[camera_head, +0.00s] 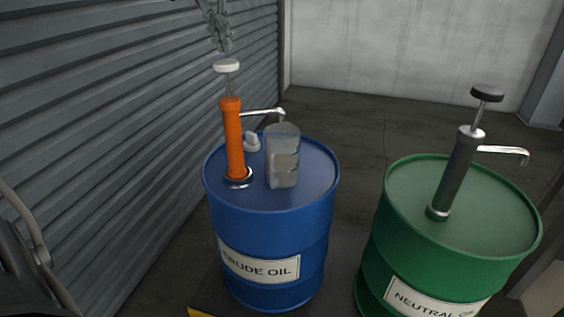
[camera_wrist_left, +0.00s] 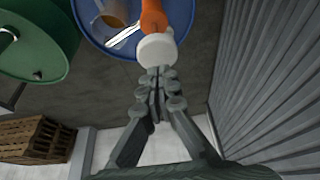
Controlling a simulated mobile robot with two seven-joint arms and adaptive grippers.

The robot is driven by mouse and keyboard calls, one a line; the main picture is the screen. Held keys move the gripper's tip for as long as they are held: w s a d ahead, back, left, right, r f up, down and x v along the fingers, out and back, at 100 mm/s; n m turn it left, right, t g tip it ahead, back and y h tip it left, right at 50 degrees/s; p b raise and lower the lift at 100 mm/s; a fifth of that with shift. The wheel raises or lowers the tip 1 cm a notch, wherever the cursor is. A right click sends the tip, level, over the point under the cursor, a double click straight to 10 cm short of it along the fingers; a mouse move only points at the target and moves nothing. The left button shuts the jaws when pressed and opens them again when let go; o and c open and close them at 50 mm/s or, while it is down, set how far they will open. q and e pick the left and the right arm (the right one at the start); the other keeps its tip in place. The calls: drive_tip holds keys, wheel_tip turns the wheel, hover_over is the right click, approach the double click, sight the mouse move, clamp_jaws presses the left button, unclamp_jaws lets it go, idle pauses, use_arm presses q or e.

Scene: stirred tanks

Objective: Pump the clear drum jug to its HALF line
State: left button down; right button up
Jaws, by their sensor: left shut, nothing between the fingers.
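The clear jug (camera_head: 284,160) with dark level marks stands upright on the blue drum (camera_head: 304,240), under the spout of the orange pump (camera_head: 234,140). My right gripper is out of view.
A green drum (camera_head: 460,210) labelled neutral oil, with a grey pump (camera_head: 456,170), stands to the right. A corrugated wall (camera_head: 120,110) runs close along the left. A wooden pallet stack (camera_wrist_left: 38,138) shows in the wrist view.

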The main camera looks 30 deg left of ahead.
use_arm(q)
drive_tip(key=shift+r, duration=2.5)
drive_tip(key=shift+f, duration=0.1)
